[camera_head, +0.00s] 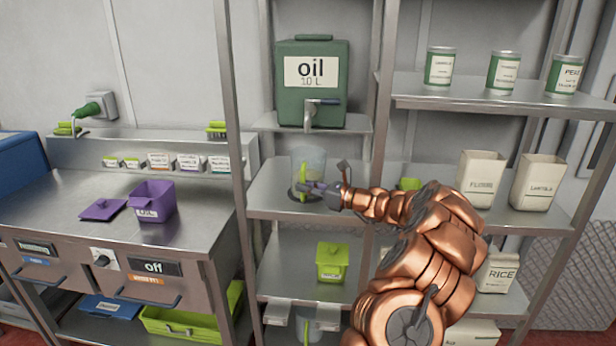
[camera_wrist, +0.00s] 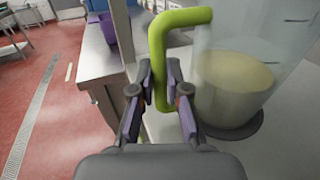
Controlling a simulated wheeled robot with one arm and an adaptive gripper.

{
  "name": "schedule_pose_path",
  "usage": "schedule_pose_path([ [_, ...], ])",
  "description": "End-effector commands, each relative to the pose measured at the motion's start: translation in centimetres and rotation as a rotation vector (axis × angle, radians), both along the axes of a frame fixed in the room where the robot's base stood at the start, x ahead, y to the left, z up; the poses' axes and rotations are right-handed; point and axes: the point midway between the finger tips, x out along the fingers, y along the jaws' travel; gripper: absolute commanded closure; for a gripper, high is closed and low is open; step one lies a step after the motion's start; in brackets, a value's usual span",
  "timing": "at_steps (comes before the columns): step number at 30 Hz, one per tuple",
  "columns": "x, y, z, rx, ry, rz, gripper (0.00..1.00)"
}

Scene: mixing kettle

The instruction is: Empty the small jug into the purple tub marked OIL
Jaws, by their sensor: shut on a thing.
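The small jug (camera_head: 311,163) is clear with a green handle and stands upright on a dark round base on the middle shelf, under the oil container's tap. In the wrist view the jug (camera_wrist: 235,85) holds a pale yellow liquid. My gripper (camera_head: 303,187) is shut on the jug's green handle, and the wrist view shows my gripper (camera_wrist: 168,90) with its fingers on either side of that handle. The purple tub (camera_head: 152,200) marked OIL stands open on the steel counter at left. Its purple lid (camera_head: 103,209) lies beside it.
A green oil container (camera_head: 312,85) with a tap sits on the shelf above the jug. A shelf post (camera_head: 233,120) stands between the jug and the counter (camera_head: 75,190). A lime tub (camera_head: 332,262) is on the shelf below. The counter around the purple tub is mostly clear.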

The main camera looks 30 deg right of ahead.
Motion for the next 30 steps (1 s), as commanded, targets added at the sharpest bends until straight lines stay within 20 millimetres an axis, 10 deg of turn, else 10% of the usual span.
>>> schedule_pose_path([
  [30, 0.0, 0.0, 3.1, 0.000, -0.001, 0.001, 1.00],
])
